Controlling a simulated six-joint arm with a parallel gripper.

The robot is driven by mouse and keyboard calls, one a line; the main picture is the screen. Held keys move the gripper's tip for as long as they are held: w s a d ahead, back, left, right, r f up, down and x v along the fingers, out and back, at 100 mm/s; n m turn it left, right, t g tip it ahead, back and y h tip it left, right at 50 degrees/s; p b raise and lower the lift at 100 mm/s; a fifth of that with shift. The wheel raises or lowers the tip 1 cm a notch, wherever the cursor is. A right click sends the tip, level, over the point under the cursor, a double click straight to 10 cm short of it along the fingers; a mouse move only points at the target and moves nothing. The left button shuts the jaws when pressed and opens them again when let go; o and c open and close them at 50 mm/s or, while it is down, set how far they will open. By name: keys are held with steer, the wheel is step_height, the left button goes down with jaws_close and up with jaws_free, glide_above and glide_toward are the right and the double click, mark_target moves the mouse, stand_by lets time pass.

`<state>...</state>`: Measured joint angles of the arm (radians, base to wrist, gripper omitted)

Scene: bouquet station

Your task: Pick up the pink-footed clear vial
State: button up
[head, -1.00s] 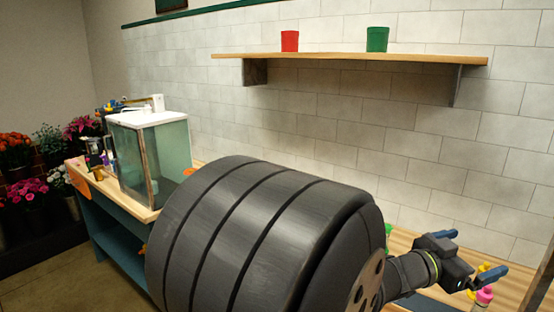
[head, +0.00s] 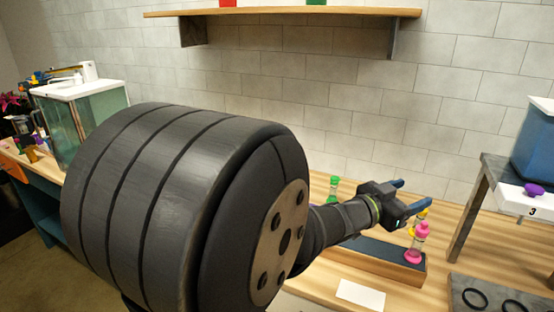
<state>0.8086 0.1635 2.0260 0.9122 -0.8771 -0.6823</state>
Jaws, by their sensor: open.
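The clear vial (head: 417,243) with a pink foot and a pink top stands upright at the right end of a wood-sided rack (head: 370,254) with a dark top. My gripper (head: 414,194) is open and empty, its blue-tipped fingers pointing right. In the picture it sits just above the vial, apart from its pink top; the exact depth between them is hard to judge. A yellow-topped piece (head: 421,213) shows right behind the vial, partly hidden by my gripper. A green-topped vial (head: 333,187) stands further left, its lower part hidden by my arm.
A white card (head: 360,294) lies in front of the rack. A dark tray (head: 461,286) with black rings is at the lower right. A grey stand (head: 469,220) with a blue container (head: 535,146) rises at right. A wall shelf (head: 350,12) is above; a glass tank (head: 85,120) is left.

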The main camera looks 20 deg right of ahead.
mark_target(424, 231)
steer(key=shift+w, duration=0.1)
steer(key=shift+c, duration=0.4)
steer(key=w+d+n+t+y, duration=0.5)
steer(key=n+y, duration=0.1)
steer(key=y, duration=0.2)
steer(key=s+a+n+g+y, duration=0.2)
steer(key=s+g+y, duration=0.2)
steer(key=s+y, duration=0.5)
steer(key=d+f, duration=0.1)
steer(key=f, duration=0.2)
steer(key=d+f+h, duration=0.1)
steer(key=f, duration=0.2)
steer(key=w+d+f+h, duration=0.1)
steer(key=f, duration=0.2)
steer(key=shift+w+d+f, duration=0.1)
steer(key=shift+d+f, duration=0.25)
steer(key=shift+d, duration=0.05)
steer(key=shift+w+x, duration=0.2)
steer(key=shift+x, duration=1.15)
steer(key=shift+w+x, duration=0.2)
steer(key=shift+x, duration=1.2)
steer(key=shift+r, duration=0.2)
jaws_close()
